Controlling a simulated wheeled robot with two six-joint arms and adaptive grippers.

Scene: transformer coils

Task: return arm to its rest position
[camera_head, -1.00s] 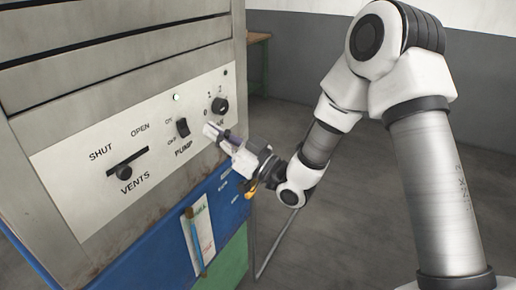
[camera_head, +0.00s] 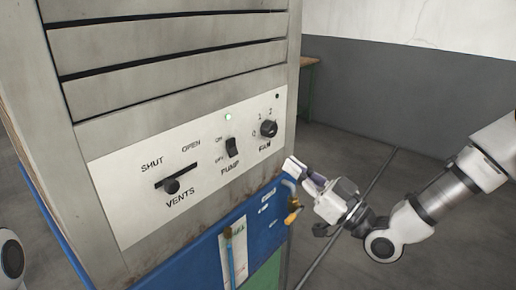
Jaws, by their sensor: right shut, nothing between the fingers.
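My right gripper (camera_head: 294,168) is shut and empty. Its arm comes in from the right edge, and its fingertips point up and left, just off the lower right corner of the white control panel (camera_head: 125,220). The gripper appears clear of the fan knob (camera_head: 268,128) and the pump switch (camera_head: 232,147). My left gripper is not in view.
The grey cabinet (camera_head: 165,45) fills the left. A blue band (camera_head: 265,227) with a pencil and paper lies below. Open floor (camera_head: 345,150) is at the right.

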